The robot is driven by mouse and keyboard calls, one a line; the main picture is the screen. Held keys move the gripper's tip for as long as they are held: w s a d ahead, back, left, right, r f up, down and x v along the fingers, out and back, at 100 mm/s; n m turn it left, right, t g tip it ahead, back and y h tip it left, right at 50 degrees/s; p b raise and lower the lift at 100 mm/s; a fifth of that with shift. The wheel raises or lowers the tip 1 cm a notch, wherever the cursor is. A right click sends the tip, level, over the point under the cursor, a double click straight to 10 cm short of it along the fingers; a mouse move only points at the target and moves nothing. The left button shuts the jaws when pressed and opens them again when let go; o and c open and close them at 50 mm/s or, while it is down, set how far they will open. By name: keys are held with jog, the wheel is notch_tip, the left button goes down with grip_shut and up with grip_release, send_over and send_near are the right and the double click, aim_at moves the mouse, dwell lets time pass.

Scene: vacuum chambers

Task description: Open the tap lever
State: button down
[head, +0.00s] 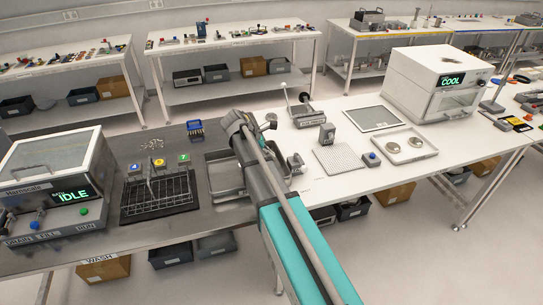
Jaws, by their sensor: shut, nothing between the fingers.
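No tap or tap lever can be made out in the head view; my arm crosses in front of the sink and may hide it. The steel sink (222,181) is set in the bench, with its left part showing and the rest behind my arm. My arm reaches up from the bottom edge, and its wrist end is above the back of the sink. My gripper cannot be made out at that end; it seems hidden behind my own links. Whether it touches anything cannot be told.
Left of the sink are a black rack (160,197) and a washer box (52,165) reading IDLE. Right of my arm are a hand press (305,114), a perforated plate (342,160) and a tray (405,147). A white oven (432,82) reading COOL stands farther right.

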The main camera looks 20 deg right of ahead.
aim_at(300, 163)
jog(key=b+x, duration=0.6)
jog(key=x, duration=0.3)
jog(key=shift+f+b, duration=0.1)
jog(key=shift+b, duration=0.25)
jog(key=d, duration=0.3)
jog(key=shift+s+d+f, duration=0.1)
jog(key=shift+s+d, duration=0.25)
jog(key=shift+s, duration=0.05)
jog(key=shift+a, duration=0.15)
